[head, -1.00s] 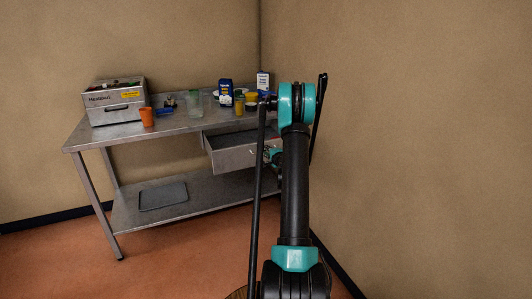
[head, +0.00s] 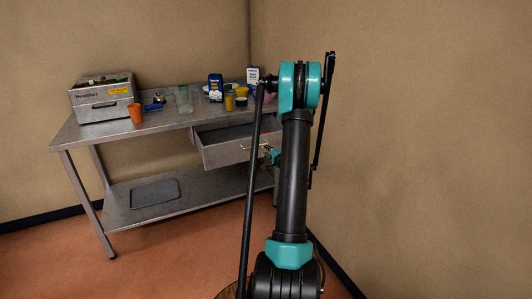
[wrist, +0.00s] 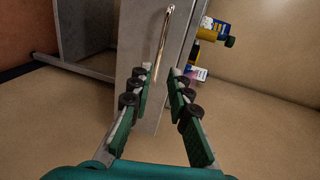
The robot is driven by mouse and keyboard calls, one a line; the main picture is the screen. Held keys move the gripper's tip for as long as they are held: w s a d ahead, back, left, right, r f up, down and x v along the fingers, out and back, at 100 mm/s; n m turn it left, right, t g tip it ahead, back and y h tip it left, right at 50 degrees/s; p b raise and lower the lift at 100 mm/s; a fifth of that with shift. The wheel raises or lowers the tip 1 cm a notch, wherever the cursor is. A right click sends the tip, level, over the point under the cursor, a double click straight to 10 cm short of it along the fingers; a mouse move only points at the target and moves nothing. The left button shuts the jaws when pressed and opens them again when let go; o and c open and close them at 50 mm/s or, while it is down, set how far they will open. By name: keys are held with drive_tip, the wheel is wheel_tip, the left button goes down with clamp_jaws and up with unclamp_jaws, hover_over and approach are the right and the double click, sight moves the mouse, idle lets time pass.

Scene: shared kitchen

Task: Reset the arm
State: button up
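My arm stands in the middle of the head view, its upper link raised and its elbow at the top. My gripper (wrist: 161,85) shows in the wrist view with its two fingers apart and nothing between them. In the wrist view the drawer front (wrist: 130,62) and its bar handle (wrist: 165,40) lie beyond the fingertips. I cannot tell how far the handle is from the fingers. In the head view the drawer (head: 222,151) is pulled out from under the table top, and my arm hides part of its right side.
The steel table (head: 95,132) holds a metal box (head: 103,101), an orange cup (head: 135,113), a clear glass (head: 184,100), a blue carton (head: 215,88) and other small items. A grey tray (head: 154,192) lies on the lower shelf. Walls meet behind; open floor lies in front.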

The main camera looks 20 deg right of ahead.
drive_tip(key=s+a+r+n+g+y, duration=0.1)
drive_tip(key=s+a+r+n+g, duration=0.15)
drive_tip(key=s+a+n, duration=0.6)
drive_tip(key=s+a+r+n+g+y, duration=0.15)
drive_tip(key=s+a+g, duration=0.35)
drive_tip(key=a, duration=0.9)
drive_tip(key=s+a+f+n+g+h, duration=0.1)
drive_tip(key=s+f+n, duration=0.1)
drive_tip(key=s, duration=0.6)
drive_tip(key=s+a+f+n+g+h, duration=0.1)
drive_tip(key=s+f+n, duration=0.1)
drive_tip(key=s, duration=0.7)
drive_tip(key=s+a+f+n+g+h, duration=0.1)
drive_tip(key=s+f+n+g, duration=0.1)
drive_tip(key=s, duration=0.7)
drive_tip(key=shift+s+a+n, duration=0.15)
drive_tip(key=shift+s+n, duration=0.1)
drive_tip(key=shift+n, duration=0.55)
